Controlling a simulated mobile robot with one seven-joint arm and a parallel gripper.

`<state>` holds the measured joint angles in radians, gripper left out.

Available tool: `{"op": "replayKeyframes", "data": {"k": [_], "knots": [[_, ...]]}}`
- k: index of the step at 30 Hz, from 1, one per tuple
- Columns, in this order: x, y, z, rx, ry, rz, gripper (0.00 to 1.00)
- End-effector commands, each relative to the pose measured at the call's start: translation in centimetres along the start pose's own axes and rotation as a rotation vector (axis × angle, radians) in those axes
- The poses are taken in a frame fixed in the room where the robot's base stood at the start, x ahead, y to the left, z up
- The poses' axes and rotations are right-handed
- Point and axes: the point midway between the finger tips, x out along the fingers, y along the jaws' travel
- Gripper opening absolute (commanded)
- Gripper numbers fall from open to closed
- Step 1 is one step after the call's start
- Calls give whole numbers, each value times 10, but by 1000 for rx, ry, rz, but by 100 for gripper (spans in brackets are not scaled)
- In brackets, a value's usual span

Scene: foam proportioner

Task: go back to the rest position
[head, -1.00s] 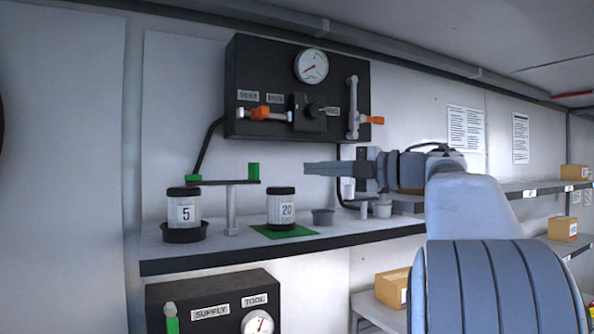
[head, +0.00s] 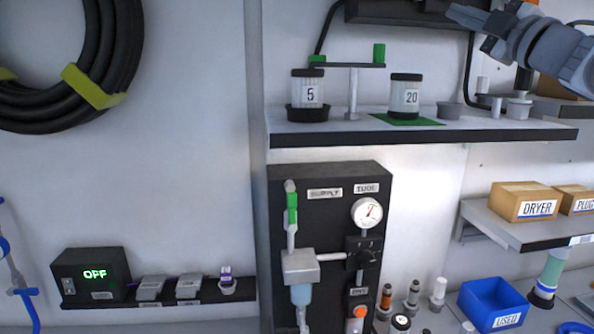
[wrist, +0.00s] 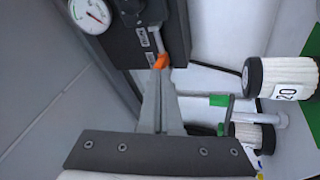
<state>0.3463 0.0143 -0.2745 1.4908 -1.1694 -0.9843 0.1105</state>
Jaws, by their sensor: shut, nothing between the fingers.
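My gripper (head: 468,18) is at the top right of the head view, above the shelf. Its fingers are shut and empty, pointing left. In the wrist view my gripper (wrist: 160,95) points toward a black panel (wrist: 120,35) with a gauge and an orange-tipped handle (wrist: 162,60). The handle lies just past the fingertips in that picture; I cannot tell whether they touch. The fingers hold nothing.
The shelf (head: 420,140) below my gripper bears a canister marked 5 (head: 308,90), a canister marked 20 (head: 405,97) on a green mat and a post with a crossbar (head: 352,90). A lower panel (head: 335,180), boxes (head: 525,200) and a blue bin (head: 492,303) stand below.

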Motion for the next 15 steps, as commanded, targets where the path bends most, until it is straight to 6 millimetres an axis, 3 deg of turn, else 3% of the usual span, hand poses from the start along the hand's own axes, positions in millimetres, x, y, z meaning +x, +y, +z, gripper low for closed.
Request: {"op": "replayKeyframes", "data": {"k": [4,8,11,15], "knots": [[-17,-3,6,178,-193,120,0],[-42,-28,15,347,-376,164,0],[-68,-62,19,485,-521,159,0],[-110,-125,16,668,-722,99,0]]}}
